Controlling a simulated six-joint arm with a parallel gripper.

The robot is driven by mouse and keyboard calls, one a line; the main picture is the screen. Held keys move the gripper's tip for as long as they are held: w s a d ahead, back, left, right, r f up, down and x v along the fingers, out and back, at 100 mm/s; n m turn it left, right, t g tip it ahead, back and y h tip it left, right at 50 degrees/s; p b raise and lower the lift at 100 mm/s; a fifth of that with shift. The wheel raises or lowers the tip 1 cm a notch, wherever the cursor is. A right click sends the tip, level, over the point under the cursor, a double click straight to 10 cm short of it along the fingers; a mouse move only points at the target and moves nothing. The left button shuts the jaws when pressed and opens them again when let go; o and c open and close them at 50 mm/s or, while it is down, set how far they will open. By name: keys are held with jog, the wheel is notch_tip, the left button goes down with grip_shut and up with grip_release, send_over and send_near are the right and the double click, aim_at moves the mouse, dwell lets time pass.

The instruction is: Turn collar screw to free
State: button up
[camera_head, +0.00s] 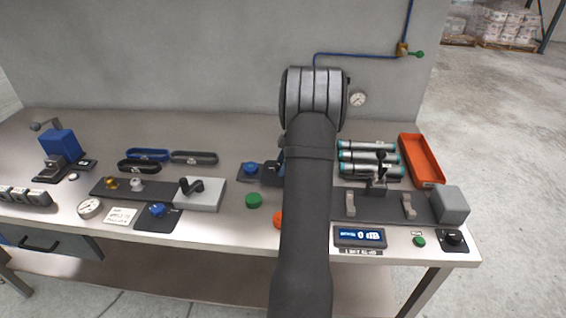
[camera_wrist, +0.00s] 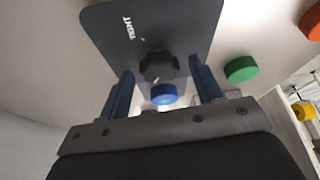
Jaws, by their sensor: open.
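In the wrist view, a dark lobed knob (camera_wrist: 158,66), which looks like the collar screw, sits on a dark plate (camera_wrist: 195,20) with a small white label that I cannot read with certainty. A round blue cap (camera_wrist: 163,97) shows nearer to me, below the knob in the picture. My gripper (camera_wrist: 162,75) is open, its two blue fingers on either side of the knob and cap. I cannot tell whether the fingers touch either one. In the head view, my arm hides the fingertips and the knob.
A green button (camera_head: 253,201) and an orange button (camera_head: 278,220) are close by. Teal-banded cylinders (camera_head: 365,157) and an orange tray (camera_head: 420,158) stand to the right. A grey block with a black crank (camera_head: 200,194) is to the left. Bare bench shows at the back left.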

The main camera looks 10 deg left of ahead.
jog(key=shift+r, duration=0.1)
jog(key=s+v, duration=0.1)
jog(key=v, duration=1.6)
jog(key=shift+w+d, duration=0.15)
jog(key=shift+w, duration=0.35)
jog(key=x, duration=1.7)
